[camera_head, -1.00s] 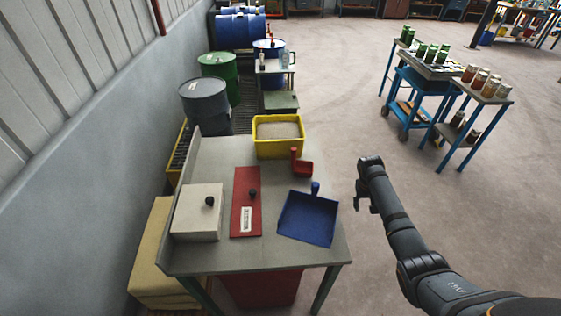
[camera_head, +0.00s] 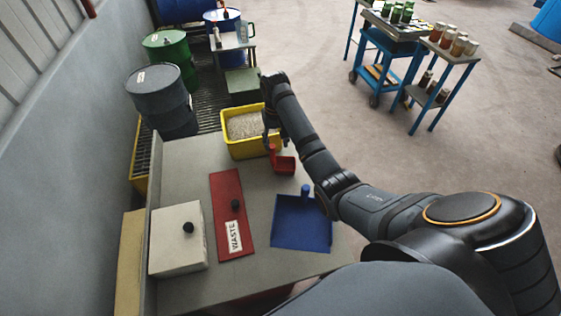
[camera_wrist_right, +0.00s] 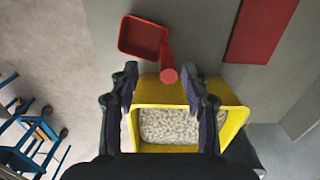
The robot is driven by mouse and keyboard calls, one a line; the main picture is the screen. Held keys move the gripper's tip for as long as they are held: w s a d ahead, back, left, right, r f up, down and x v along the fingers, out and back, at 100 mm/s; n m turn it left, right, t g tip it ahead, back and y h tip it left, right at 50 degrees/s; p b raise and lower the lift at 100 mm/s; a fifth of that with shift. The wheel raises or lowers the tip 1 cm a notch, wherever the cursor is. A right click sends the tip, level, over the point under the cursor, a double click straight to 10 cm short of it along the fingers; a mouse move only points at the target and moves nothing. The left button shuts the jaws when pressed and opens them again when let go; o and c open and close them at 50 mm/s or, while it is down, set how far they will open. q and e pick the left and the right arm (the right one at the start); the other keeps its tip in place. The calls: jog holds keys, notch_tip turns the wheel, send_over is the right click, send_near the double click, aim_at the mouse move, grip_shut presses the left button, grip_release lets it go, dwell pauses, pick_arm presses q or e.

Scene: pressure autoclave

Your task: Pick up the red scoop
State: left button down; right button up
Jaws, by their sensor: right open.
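The red scoop (camera_head: 285,165) lies on the grey table at its far right corner, beside the yellow bin. Its handle stands up on the side nearer the bin. In the right wrist view the red scoop (camera_wrist_right: 141,37) shows its pan at the top, with the round handle end pointing toward my fingers. My right gripper (camera_head: 269,137) is above the bin's right edge, close to the handle. In the wrist view my right gripper (camera_wrist_right: 160,84) is open and empty, the handle end appearing between its fingertips, nearer the right finger. I cannot tell the height gap. My left gripper is out of view.
The yellow bin (camera_head: 230,146) of pale granules stands at the table's far edge. A blue dustpan (camera_head: 302,228), a red waste lid (camera_head: 228,200) and a white box (camera_head: 177,243) with a black knob lie nearer.

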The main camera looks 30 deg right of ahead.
aim_at(274, 161)
jog(key=f, duration=0.2)
jog(key=f+p, duration=0.1)
jog(key=f, duration=0.2)
jog(key=w+f, duration=0.1)
jog(key=f, duration=0.2)
jog(key=shift+a+f, duration=0.1)
jog(key=shift+a, duration=0.15)
jog(key=shift+f, duration=0.45)
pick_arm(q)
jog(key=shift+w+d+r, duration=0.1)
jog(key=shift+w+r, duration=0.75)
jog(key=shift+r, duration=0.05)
pick_arm(e)
grip_shut()
